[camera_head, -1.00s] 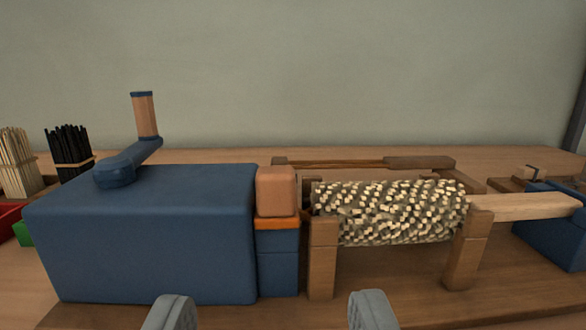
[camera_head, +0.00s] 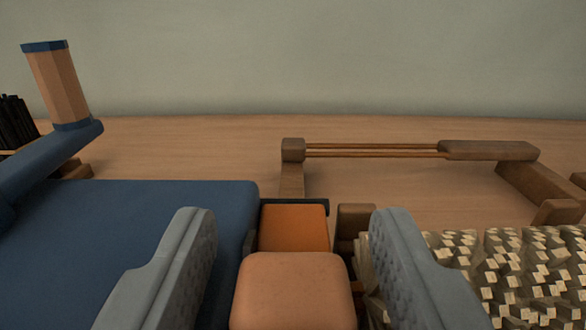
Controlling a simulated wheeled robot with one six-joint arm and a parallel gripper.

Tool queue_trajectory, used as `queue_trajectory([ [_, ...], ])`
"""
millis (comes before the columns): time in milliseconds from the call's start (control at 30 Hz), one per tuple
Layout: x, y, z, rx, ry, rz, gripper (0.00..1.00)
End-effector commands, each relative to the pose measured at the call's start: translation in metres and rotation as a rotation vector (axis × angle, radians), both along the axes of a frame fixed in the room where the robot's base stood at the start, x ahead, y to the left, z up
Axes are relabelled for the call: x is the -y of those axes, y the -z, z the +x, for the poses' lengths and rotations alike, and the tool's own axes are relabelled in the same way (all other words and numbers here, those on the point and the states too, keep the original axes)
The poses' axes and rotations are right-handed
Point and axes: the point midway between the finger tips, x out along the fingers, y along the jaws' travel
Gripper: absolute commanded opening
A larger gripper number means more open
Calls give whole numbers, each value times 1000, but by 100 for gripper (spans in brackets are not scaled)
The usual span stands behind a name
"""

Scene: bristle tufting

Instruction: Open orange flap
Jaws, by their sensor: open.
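The orange flap (camera_head: 294,228) shows as a flat orange panel with a dark rim behind it, between the blue machine box (camera_head: 120,235) and the tufted roller. A rounded, paler orange block (camera_head: 293,288) stands in front of the panel and hides its near part. My gripper (camera_head: 290,235) is open, with one grey finger on each side of the block and panel. The left finger overlaps the blue box in the picture and the right finger overlaps the roller's near end. I cannot tell whether either finger touches anything.
A crank with a wooden handle (camera_head: 57,85) rises at the left. The bristle-covered roller (camera_head: 505,270) fills the lower right. A wooden frame with thin rods (camera_head: 375,150) lies behind. Dark bristles (camera_head: 16,122) stand at the far left. The tabletop behind is mostly clear.

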Motion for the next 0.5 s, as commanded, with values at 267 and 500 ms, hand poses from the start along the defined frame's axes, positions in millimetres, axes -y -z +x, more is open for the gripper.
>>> queue_trajectory([
  [267, 0, 0, 17, -1, 0, 0, 48],
  [500, 0, 0, 17, 0, 0, 0, 48],
])
